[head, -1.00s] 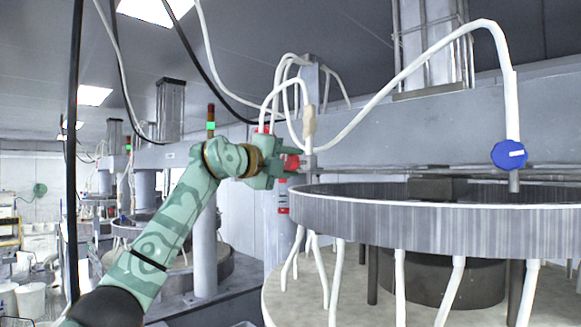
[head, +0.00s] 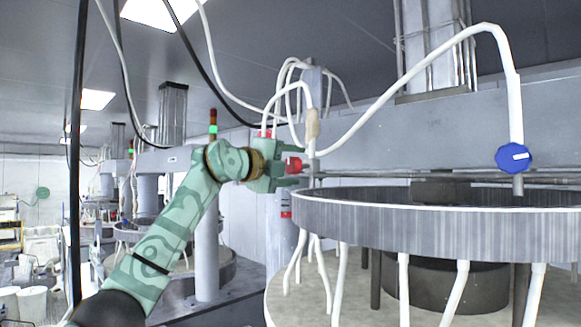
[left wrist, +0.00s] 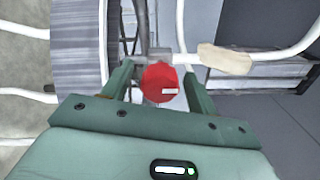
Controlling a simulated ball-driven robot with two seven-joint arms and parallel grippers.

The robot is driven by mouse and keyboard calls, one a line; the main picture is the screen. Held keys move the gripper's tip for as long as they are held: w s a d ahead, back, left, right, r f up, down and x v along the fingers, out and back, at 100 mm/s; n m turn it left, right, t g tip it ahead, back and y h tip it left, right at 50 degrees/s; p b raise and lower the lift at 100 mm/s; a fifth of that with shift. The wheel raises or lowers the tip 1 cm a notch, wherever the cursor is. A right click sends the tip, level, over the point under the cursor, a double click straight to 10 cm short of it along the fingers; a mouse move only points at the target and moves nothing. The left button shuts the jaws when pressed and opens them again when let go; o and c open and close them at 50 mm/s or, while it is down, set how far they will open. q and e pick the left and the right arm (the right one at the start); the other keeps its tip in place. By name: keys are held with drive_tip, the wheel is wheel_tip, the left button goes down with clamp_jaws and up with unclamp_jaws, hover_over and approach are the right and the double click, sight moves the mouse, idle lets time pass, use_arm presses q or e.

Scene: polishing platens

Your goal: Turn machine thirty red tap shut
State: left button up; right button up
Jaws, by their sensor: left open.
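The red tap (head: 294,165) is on a white hose line beside the near machine, left of the platen ring in the head view. In the left wrist view the red tap (left wrist: 160,82) is a round red knob with a short white mark, on a grey pipe fitting. My left gripper (head: 291,168) is at the tap. In the left wrist view its two green fingers (left wrist: 157,74) stand apart, one on either side of the knob, with narrow gaps visible. Contact cannot be told. My right gripper is not in view.
A blue tap (head: 512,157) hangs on another white hose at the right. The big grey platen ring (head: 430,222) lies right of my gripper. A pale hose sleeve (left wrist: 226,59) is close to one finger. Black cables (head: 77,150) hang at the left.

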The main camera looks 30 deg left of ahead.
use_arm(q)
drive_tip(key=shift+s+a+f+b, duration=0.1)
drive_tip(key=shift+s+b, duration=0.3)
drive_tip(key=shift+s, duration=0.1)
drive_tip(key=b+v, duration=0.5)
drive_tip(key=v, duration=1)
drive_tip(key=shift+s+a+b, duration=0.15)
drive_tip(key=shift+a+b, duration=0.05)
drive_tip(key=shift+b, duration=0.1)
